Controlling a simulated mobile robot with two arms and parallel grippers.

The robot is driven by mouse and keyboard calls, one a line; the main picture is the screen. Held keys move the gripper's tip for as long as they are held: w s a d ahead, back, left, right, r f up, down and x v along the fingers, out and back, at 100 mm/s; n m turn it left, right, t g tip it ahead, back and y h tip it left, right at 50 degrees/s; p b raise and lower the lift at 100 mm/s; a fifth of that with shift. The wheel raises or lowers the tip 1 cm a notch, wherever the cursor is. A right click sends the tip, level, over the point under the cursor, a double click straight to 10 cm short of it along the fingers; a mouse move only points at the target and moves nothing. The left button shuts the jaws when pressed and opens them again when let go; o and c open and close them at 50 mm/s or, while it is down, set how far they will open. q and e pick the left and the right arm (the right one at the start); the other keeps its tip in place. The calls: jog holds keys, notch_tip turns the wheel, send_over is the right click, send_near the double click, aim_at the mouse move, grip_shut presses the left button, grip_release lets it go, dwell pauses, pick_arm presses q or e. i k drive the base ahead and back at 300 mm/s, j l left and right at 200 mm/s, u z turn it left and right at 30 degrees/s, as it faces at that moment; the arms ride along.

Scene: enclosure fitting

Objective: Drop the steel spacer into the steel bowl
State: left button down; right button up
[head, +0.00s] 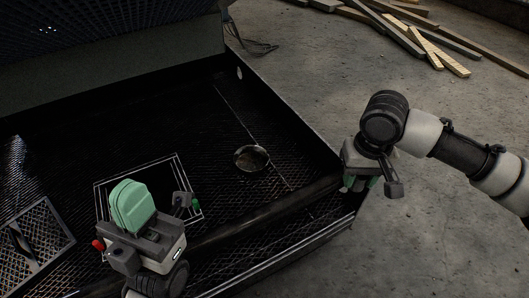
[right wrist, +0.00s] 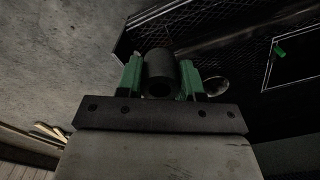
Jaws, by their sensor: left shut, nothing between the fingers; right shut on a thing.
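The steel spacer (right wrist: 159,72) is a dark, hollow cylinder. In the right wrist view it sits between the green fingers of my right gripper (right wrist: 160,80), which is shut on it. In the head view my right gripper (head: 360,184) is at the right edge of the dark enclosure, right of the bowl; I cannot make out the spacer there. The steel bowl (head: 251,158) is small and round and stands on the mesh floor of the enclosure. Part of it shows in the right wrist view (right wrist: 216,86). My left gripper (head: 131,205) is shut and empty, left of the bowl.
A white-lined dark square (head: 172,160) lies partly behind my left gripper. A small green piece (head: 196,204) and a red piece (head: 98,244) show near it. A mesh-filled grey frame (head: 62,226) is at left. Wooden planks (head: 405,35) lie on the concrete floor outside.

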aim_at(256, 164)
jog(key=i+l+u, duration=0.4)
jog(key=l, duration=0.15)
jog(key=l+u, duration=0.3)
jog(key=u, duration=0.8)
